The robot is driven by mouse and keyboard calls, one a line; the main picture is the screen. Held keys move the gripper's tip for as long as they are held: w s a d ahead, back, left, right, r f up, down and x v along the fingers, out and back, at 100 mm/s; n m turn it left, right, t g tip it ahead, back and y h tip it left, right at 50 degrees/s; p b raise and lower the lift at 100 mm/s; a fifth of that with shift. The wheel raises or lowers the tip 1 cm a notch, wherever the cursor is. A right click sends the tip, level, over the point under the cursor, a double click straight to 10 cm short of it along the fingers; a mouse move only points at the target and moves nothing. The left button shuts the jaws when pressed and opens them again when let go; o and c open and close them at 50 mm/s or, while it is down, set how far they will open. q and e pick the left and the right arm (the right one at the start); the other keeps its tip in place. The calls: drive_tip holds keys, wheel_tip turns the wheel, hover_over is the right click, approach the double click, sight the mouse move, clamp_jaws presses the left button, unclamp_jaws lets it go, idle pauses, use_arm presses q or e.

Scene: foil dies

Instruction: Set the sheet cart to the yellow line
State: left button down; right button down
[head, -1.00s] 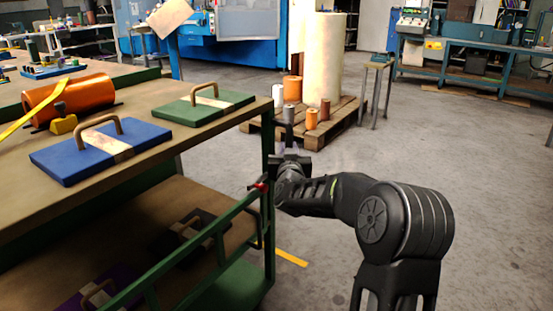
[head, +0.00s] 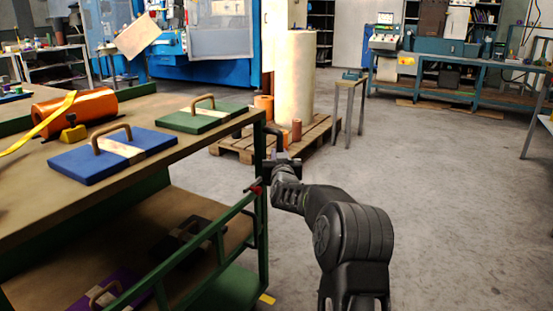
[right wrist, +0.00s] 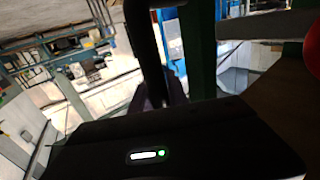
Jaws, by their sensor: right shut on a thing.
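The sheet cart (head: 140,179) has a green frame and brown shelves and fills the left of the head view. My right gripper (head: 278,158) is at the cart's near right corner post, shut on its dark push handle (head: 274,133). In the right wrist view the dark handle bar (right wrist: 147,50) runs down towards the gripper, and the fingertips are hard to make out. A short piece of the yellow line (head: 267,298) shows on the floor by the cart's lower right corner; the rest is hidden. My left gripper is out of view.
On the cart's top lie a blue die (head: 88,165), a green die (head: 190,119) and an orange roll (head: 92,106). A pallet (head: 240,150) with rolls stands behind the cart, with a small stand (head: 350,85) beside it. The floor on the right is clear.

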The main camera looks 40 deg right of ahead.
drive_tip(key=shift+d, duration=0.15)
drive_tip(key=c, duration=1.3)
unclamp_jaws()
drive_tip(key=p+v, duration=0.1)
drive_tip(key=v, duration=0.6)
drive_tip(key=shift+s+a+p, duration=0.25)
drive_tip(key=shift+s+p, duration=0.05)
